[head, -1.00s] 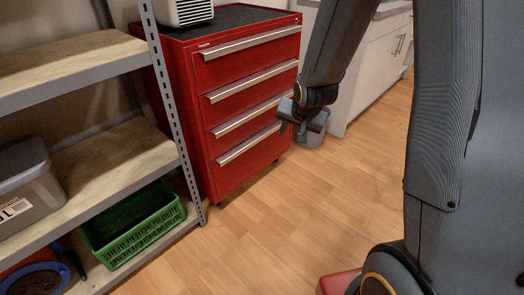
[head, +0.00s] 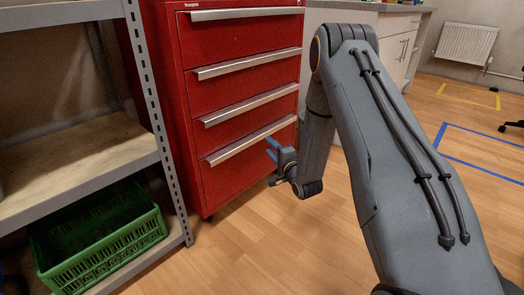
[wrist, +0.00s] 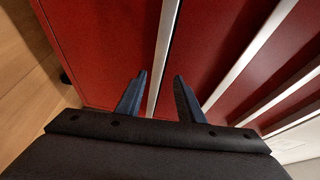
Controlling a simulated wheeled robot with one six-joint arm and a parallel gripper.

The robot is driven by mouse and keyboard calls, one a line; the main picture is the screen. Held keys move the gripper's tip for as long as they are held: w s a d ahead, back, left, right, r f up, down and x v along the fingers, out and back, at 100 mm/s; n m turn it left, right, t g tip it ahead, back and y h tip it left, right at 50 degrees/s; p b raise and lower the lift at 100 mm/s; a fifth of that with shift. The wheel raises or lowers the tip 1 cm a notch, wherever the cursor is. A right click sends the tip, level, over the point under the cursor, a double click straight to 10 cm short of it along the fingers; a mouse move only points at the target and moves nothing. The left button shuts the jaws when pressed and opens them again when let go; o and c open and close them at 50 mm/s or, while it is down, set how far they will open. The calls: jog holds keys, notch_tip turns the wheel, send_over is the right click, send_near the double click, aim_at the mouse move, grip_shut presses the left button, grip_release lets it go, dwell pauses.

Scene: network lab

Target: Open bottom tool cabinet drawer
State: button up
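The red tool cabinet (head: 240,95) has several drawers with long silver handles, all looking shut. The bottom drawer (head: 248,175) has its handle (head: 252,141) along its top edge. My gripper (head: 270,151) is low in front of the cabinet, near the right end of that handle. In the wrist view my gripper (wrist: 157,88) is open, with its two dark blue fingers apart and pointing at the drawer fronts. The bottom handle (wrist: 164,55) runs between the fingers in that view. I cannot tell whether the fingertips reach past it or touch it.
A grey metal shelf unit (head: 158,115) with wooden boards stands close left of the cabinet. A green crate (head: 100,240) sits on its lowest board. Wooden floor (head: 260,250) in front of the cabinet is clear. White cupboards (head: 395,45) stand behind on the right.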

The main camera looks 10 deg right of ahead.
aim_at(261, 138)
jog(key=b+x, duration=0.1)
jog(key=x, duration=0.1)
jog(key=b+x, duration=0.1)
jog(key=x, duration=0.2)
jog(key=b+x, duration=0.1)
jog(key=x, duration=0.2)
jog(key=shift+f+b, duration=0.35)
jog(key=shift+f, duration=0.05)
grip_shut()
